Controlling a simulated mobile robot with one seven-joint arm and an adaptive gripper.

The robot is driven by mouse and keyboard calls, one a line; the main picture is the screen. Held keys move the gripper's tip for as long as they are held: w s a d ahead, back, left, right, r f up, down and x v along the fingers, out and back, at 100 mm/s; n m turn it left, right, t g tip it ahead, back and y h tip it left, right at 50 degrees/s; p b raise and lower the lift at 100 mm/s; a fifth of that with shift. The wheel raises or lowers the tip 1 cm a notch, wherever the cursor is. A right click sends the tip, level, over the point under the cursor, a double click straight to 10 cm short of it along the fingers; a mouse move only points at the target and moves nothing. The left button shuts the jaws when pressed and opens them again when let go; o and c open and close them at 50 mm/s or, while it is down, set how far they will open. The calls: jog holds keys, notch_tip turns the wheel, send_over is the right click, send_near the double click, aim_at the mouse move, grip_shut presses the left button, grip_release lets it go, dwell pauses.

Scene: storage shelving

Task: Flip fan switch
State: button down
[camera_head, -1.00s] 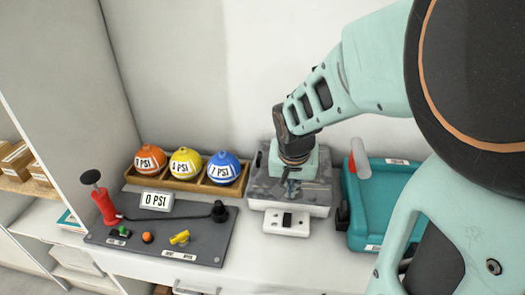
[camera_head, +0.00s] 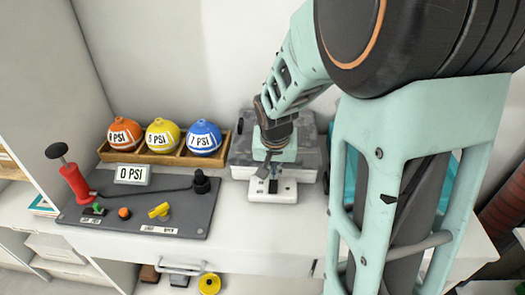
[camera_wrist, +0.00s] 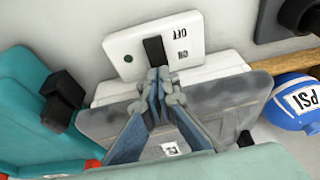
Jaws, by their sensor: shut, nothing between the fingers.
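The fan switch is a white plate (camera_head: 284,192) with a black rocker at the front of a grey box (camera_head: 241,152). In the wrist view the plate (camera_wrist: 190,35) shows the words OFF and ON, a small green dot and the black rocker (camera_wrist: 154,50). My gripper (camera_head: 270,184) is over the switch and partly hides it in the head view. In the wrist view my gripper (camera_wrist: 160,75) is shut and empty, its tips at the ON end of the rocker. I cannot tell whether they touch it, or which way the rocker is tilted.
A dark panel (camera_head: 190,222) with a red pump (camera_head: 76,184) and a yellow valve (camera_head: 159,211) lies to the left. Orange, yellow and blue balls (camera_head: 204,137) stand in a wooden tray behind it. A teal case (camera_wrist: 30,115) is beside the grey box.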

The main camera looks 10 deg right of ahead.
aim_at(274, 187)
jog(key=shift+s+b+x, duration=0.2)
jog(key=shift+b+x, duration=0.3)
jog(key=shift+x, duration=0.65)
jog(key=shift+p, duration=0.65)
jog(key=shift+w+d+f+g+p, duration=0.1)
jog(key=shift+w+f+g+p, duration=0.1)
jog(key=shift+g+p, duration=0.7)
jog(key=shift+f, duration=0.25)
jog(key=shift+s, duration=0.1)
jog(key=shift+s+a+b, duration=0.3)
jog(key=shift+s+b, duration=0.05)
jog(key=shift+s, duration=0.35)
